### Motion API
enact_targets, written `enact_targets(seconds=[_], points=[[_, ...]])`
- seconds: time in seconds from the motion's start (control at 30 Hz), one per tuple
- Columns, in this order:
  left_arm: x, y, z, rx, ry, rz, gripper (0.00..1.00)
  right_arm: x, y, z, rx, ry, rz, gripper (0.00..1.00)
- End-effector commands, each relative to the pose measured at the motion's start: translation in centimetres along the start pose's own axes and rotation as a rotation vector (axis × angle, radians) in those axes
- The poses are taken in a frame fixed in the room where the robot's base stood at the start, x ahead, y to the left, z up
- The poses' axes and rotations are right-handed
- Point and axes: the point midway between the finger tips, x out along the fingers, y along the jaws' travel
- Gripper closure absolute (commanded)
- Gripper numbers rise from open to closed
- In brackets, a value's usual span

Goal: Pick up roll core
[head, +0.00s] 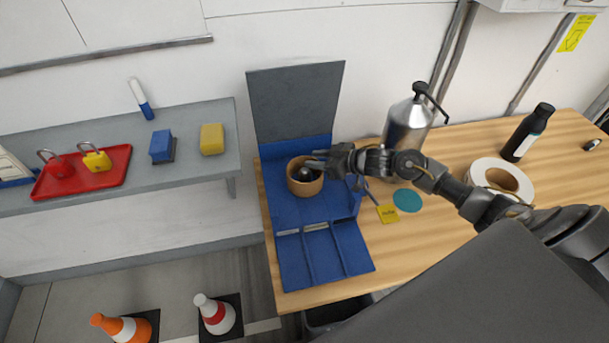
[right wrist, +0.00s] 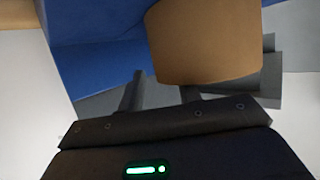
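The roll core, a short brown ring (head: 297,187), stands in the blue tray (head: 290,214) on the wooden table. A dark round thing (head: 308,176) shows inside the ring. My right gripper (head: 318,160) is at the core's upper right edge, coming in from the right. In the right wrist view the core (right wrist: 205,45) fills the upper middle. The two fingers of the right gripper (right wrist: 160,92) are apart. One finger shows left of the core, and the other's tip is hidden by the core. Contact is unclear. My left gripper is out of view.
A grey panel (head: 295,100) rises behind the tray. A silver pump bottle (head: 408,125) stands close behind my right arm. A white roll (head: 482,180), a black bottle (head: 529,133), a teal disc (head: 407,200) and a yellow note (head: 387,214) are to the right.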

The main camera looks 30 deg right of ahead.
Motion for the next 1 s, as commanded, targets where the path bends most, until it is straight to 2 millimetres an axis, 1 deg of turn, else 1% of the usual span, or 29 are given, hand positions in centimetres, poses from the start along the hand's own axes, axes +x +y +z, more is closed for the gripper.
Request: enact_targets(seconds=[0.17, 0.2, 0.4, 0.47, 0.87, 1.0], points=[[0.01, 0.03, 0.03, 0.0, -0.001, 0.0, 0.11, 0.05, -0.01, 0.05, 0.0, -0.001, 0.0, 0.66], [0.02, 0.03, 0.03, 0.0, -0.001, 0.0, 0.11, 0.05, -0.01, 0.05, 0.0, -0.001, 0.0, 0.67], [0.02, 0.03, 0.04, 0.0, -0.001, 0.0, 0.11, 0.04, -0.01, 0.05, 0.0, -0.001, 0.0, 0.93], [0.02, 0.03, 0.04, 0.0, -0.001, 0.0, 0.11, 0.04, -0.01, 0.07, 0.0, -0.001, 0.0, 1.0], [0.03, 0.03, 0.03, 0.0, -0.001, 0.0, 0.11, 0.03, -0.05, 0.14, 0.001, -0.003, -0.001, 1.0], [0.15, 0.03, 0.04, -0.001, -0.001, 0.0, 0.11, -0.16, -0.01, -0.34, 0.0, -0.002, -0.001, 1.0]])
